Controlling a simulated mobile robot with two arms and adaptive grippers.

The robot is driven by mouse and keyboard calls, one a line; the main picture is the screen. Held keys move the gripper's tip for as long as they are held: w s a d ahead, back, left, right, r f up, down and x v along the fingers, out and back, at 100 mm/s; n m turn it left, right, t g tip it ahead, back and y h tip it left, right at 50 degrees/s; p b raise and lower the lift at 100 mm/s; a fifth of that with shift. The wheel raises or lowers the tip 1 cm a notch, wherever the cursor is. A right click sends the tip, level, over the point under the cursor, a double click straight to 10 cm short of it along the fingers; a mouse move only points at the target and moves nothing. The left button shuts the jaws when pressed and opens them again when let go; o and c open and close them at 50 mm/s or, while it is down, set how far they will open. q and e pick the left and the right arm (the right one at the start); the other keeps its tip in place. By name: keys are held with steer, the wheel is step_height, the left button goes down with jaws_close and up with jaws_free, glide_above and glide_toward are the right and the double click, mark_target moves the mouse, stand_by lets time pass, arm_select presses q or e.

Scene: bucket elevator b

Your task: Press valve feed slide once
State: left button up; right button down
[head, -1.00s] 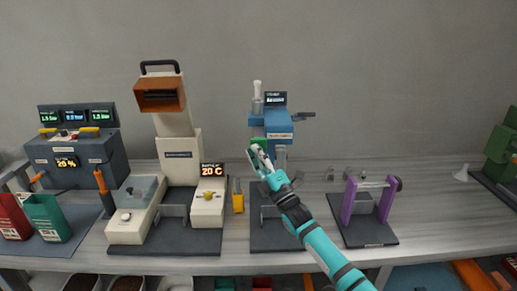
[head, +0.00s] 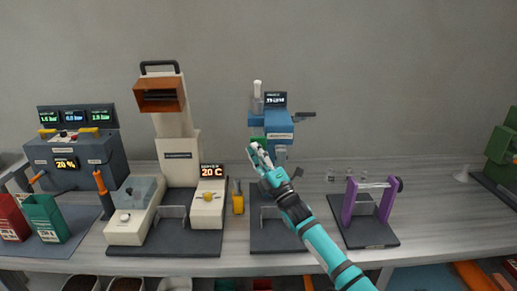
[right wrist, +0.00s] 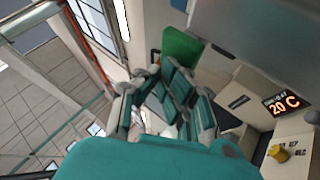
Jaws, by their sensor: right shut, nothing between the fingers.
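A blue machine (head: 279,124) with a small dark display (head: 275,98) stands at the centre of the bench. A green part (head: 257,140) shows on its left side, and a green block (right wrist: 181,48) shows beyond the fingers in the right wrist view. I cannot tell which part is the valve feed slide. My right gripper (head: 253,149) is shut and empty, its tips at or very near the green part; contact is unclear. It also shows in the right wrist view (right wrist: 172,85). A grey form at the far left edge may be part of my left gripper (head: 18,174); its fingers are unclear.
A cream machine (head: 179,148) with an orange head and a 20 C display stands left of the blue one. A purple stand (head: 348,203) is to the right. A dark control box (head: 75,155) and red and green bins stand at the left.

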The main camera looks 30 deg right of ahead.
steer(key=shift+w+d, duration=0.1)
steer(key=shift+d, duration=0.05)
stand_by(0.3)
steer(key=shift+s+a+p, duration=0.45)
steer(key=shift+s+p, duration=0.05)
steer(key=shift+s, duration=0.25)
steer(key=shift+s+a+p, duration=0.45)
steer(key=shift+s+p, duration=0.05)
steer(key=shift+s, duration=0.2)
steer(key=s+a+p, duration=0.1)
steer(key=s, duration=0.2)
steer(key=s+a+p, duration=0.1)
steer(key=shift+s+a+p, duration=0.15)
steer(key=shift+a+p, duration=0.15)
